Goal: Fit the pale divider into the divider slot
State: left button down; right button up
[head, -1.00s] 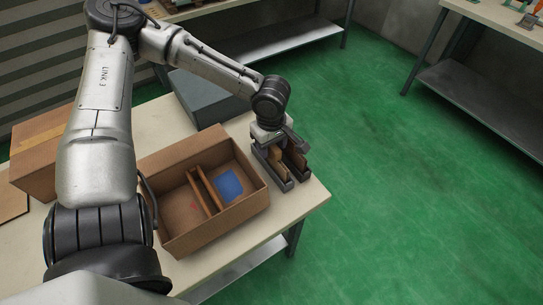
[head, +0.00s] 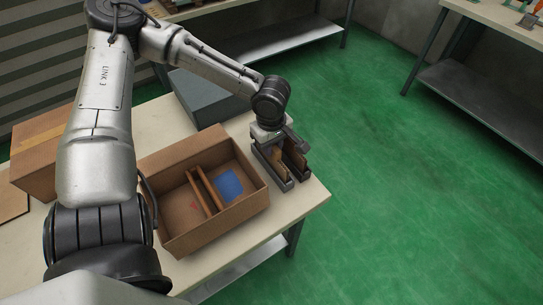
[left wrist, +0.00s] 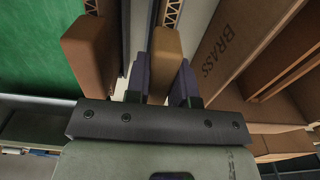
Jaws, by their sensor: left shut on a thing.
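The pale divider (head: 278,160) stands upright in a dark grey rack (head: 286,186) at the table's right end. My left gripper (head: 277,150) is above the rack, pointing down. In the left wrist view, its two dark fingers (left wrist: 163,80) are shut on the tan top of the pale divider (left wrist: 165,48), one on each side. The divider's lower part is hidden by the rack. The divider slot (head: 203,191) is the gap between two brown strips across the open cardboard box, left of the gripper. My right gripper is not in view.
A darker brown divider (head: 295,158) stands close beside the pale one, also in the left wrist view (left wrist: 90,50). The open box (head: 240,217) has high walls, a blue patch (head: 229,185) and a red mark inside. A grey bin (head: 207,97) stands behind it.

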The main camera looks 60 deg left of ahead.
pick_arm(q)
jog(key=shift+r, duration=0.15)
jog(key=shift+r+p, duration=0.3)
jog(key=shift+p, duration=0.15)
dwell(0.5)
jog(key=shift+r, duration=0.15)
jog(key=shift+r+p, duration=3.35)
jog(key=shift+r, duration=0.15)
jog(key=shift+r, duration=0.15)
